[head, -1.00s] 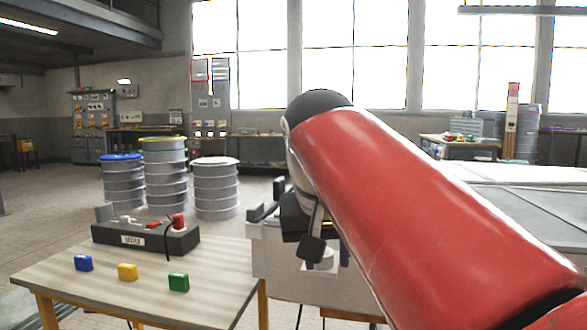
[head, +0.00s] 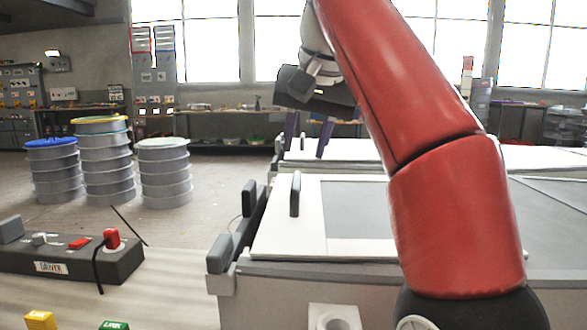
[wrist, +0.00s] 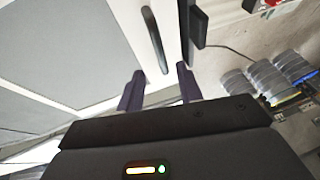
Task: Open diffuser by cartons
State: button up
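A mould box with a white-rimmed, grey-centred lid (head: 285,232) stands in the middle of the head view, its lid lying flat. A dark upright bar handle (head: 296,194) is on its left part. A similar flat lid (head: 345,150) lies behind it. My gripper (head: 304,152) is open and empty, fingers pointing down, above this area. In the wrist view my gripper (wrist: 160,68) has a dark bar handle (wrist: 154,40) on a white rim ahead of its fingers, apart from them. I cannot tell which lid that is. No cartons are recognisable.
Dark blocks (head: 249,196) stick up along the near mould's left edge. A dark box labelled DRIVER (head: 70,262) sits on the table at lower left, with yellow (head: 40,320) and green (head: 114,325) blocks. Several drums stand behind (head: 104,170). Open floor lies between.

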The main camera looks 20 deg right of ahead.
aim_at(297, 181)
jog(key=shift+x, duration=3.45)
jog(key=shift+s, duration=0.1)
grip_shut()
